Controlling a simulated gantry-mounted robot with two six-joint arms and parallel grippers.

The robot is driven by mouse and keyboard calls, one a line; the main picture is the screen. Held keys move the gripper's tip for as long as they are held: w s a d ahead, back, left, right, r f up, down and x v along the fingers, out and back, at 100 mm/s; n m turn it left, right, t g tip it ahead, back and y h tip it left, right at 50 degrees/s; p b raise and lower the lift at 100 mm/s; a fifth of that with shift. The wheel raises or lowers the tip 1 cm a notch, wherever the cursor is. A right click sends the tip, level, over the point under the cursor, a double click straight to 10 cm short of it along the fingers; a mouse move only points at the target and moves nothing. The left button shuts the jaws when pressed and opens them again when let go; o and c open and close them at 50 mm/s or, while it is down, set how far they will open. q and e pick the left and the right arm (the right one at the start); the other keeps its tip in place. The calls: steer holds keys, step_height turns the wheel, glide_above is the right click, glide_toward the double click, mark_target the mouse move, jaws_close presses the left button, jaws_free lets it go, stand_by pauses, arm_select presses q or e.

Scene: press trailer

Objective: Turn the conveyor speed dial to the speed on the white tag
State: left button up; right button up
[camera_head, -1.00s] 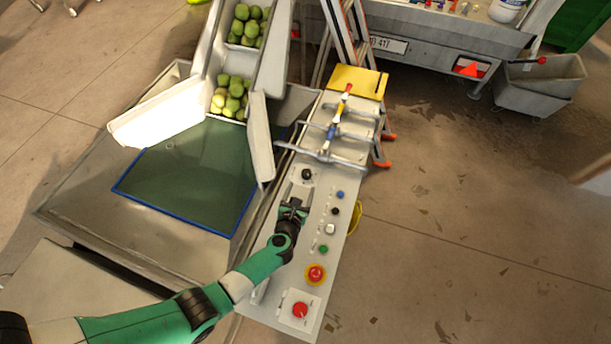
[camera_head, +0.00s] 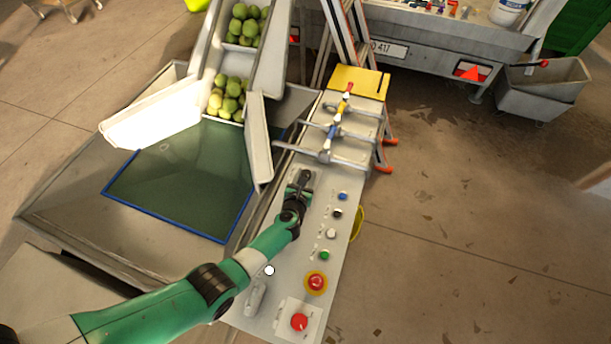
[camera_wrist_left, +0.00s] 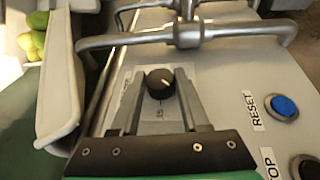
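The speed dial is a round black knob (camera_wrist_left: 160,83) with a pale pointer line toward the upper right in the left wrist view. It sits on a pale plate (camera_wrist_left: 158,126) with small marks I cannot read. My left gripper (camera_wrist_left: 161,76) is over the panel, its two fingers on either side of the dial with a narrow gap at each side. In the head view the left gripper (camera_head: 304,180) is at the panel's upper part and mostly covers the dial. I cannot make out a white tag with a speed. My right gripper is out of view.
The control panel (camera_head: 277,300) has a blue button (camera_head: 343,196), a black one, a white one, a green one, a red stop on yellow (camera_head: 316,282) and a red switch (camera_head: 299,321). Metal bars (camera_wrist_left: 190,34) cross just beyond the dial. A chute of green fruit (camera_head: 228,95) stands left.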

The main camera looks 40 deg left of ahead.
arm_select(q)
jaws_close()
